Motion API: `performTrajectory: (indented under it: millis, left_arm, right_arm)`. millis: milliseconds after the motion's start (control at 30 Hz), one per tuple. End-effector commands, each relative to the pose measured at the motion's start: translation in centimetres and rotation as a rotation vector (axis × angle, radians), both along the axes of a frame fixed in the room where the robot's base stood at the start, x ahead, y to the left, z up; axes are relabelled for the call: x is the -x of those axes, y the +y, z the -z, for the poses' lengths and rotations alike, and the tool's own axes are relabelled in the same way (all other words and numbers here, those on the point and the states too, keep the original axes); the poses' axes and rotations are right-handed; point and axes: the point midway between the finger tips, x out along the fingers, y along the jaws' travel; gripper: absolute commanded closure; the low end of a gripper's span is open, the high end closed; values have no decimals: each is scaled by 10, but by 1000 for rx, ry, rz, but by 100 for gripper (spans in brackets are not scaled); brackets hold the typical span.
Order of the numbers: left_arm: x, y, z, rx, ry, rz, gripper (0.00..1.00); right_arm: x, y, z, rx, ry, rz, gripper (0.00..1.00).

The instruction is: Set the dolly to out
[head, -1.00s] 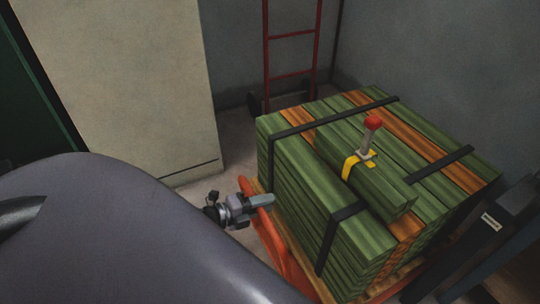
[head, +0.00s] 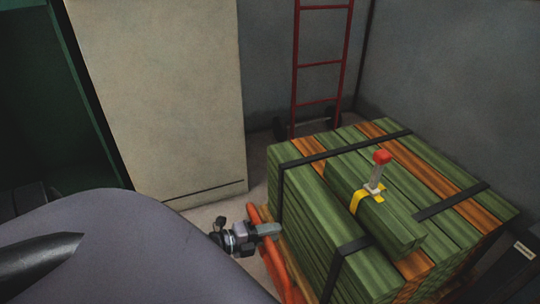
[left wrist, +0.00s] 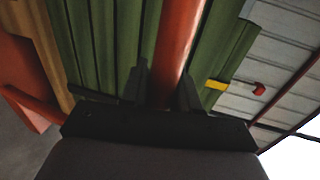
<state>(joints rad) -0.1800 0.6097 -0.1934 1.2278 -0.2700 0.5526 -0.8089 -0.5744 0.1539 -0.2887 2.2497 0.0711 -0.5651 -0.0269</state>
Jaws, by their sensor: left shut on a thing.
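The dolly shows as an orange tubular handle (head: 283,268) at the near left side of a strapped stack of green and orange-brown timber (head: 440,170). My left gripper (head: 270,230) is at this handle in the head view. In the left wrist view its two dark fingers (left wrist: 163,92) stand on either side of the orange bar (left wrist: 180,40), shut on it. The dolly's lower parts are hidden by the stack and by my own body. My right gripper is not in view.
A red-capped lever (head: 380,165) with a yellow band stands on the stack. A red hand truck (head: 320,60) leans at the back wall. A pale cabinet (head: 160,90) stands left, beside a dark green structure (head: 40,100). A narrow strip of floor shows between cabinet and stack.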

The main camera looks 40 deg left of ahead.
Motion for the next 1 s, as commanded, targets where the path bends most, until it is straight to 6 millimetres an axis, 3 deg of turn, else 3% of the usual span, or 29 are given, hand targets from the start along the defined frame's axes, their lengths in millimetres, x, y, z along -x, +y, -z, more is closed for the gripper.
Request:
performTrajectory:
  millis: [100, 133, 200, 567, 800, 1000]
  left_arm:
    - [1, -1, 1, 1, 2, 2, 100]
    - [1, -1, 1, 1, 2, 2, 63]
    - [1, -1, 1, 1, 2, 2, 49]
    - [6, 2, -1, 0, 3, 0, 49]
    - [36, 14, -8, 0, 4, 1, 49]
    - [59, 23, -12, 0, 4, 2, 49]
  right_arm:
    - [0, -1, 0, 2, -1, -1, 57]
    - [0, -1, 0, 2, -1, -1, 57]
    - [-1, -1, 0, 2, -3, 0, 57]
    - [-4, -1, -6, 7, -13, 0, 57]
    - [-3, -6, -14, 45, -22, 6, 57]
    - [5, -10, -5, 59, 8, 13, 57]
